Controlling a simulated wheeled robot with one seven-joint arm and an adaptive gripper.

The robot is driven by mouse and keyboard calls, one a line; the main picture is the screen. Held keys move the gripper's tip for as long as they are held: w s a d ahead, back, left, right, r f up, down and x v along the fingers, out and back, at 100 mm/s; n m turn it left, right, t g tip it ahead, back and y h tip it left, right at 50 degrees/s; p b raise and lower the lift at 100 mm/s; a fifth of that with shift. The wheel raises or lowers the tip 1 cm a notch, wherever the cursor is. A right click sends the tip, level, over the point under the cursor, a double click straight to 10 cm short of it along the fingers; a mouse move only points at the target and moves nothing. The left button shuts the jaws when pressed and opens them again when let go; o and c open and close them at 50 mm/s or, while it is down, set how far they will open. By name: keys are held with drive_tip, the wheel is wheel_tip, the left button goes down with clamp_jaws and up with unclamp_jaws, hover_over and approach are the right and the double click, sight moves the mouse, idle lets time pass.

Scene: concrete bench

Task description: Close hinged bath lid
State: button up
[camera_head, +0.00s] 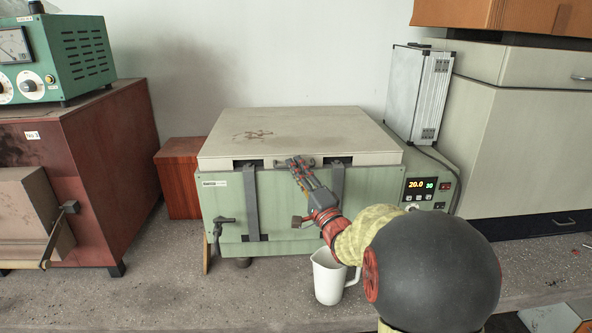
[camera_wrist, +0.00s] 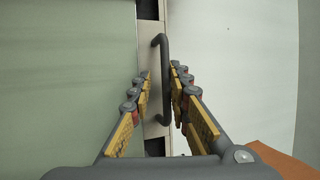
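The bath is a green box (camera_head: 285,205) with a cream lid (camera_head: 300,125) on top. The lid lies about level on the body; I cannot tell whether a thin gap is left along its front edge. A grey bar handle (camera_wrist: 164,100) is on the lid's front edge, between two dark straps. My gripper (camera_head: 295,165) is at this handle. In the wrist view its two fingers (camera_wrist: 159,75) stand apart on either side of the bar, with a gap on the left side. The handle is partly hidden by the fingers in the head view.
A white jug (camera_head: 328,278) stands on the concrete bench (camera_head: 180,290) in front of the bath, below my arm. A control panel (camera_head: 420,190) is on the bath's right. A silver case (camera_head: 417,92) stands behind right, and a red-brown furnace (camera_head: 100,170) at left.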

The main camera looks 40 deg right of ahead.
drive_tip(key=v, duration=1.1)
drive_tip(key=shift+s, duration=0.35)
drive_tip(key=shift+f, duration=0.15)
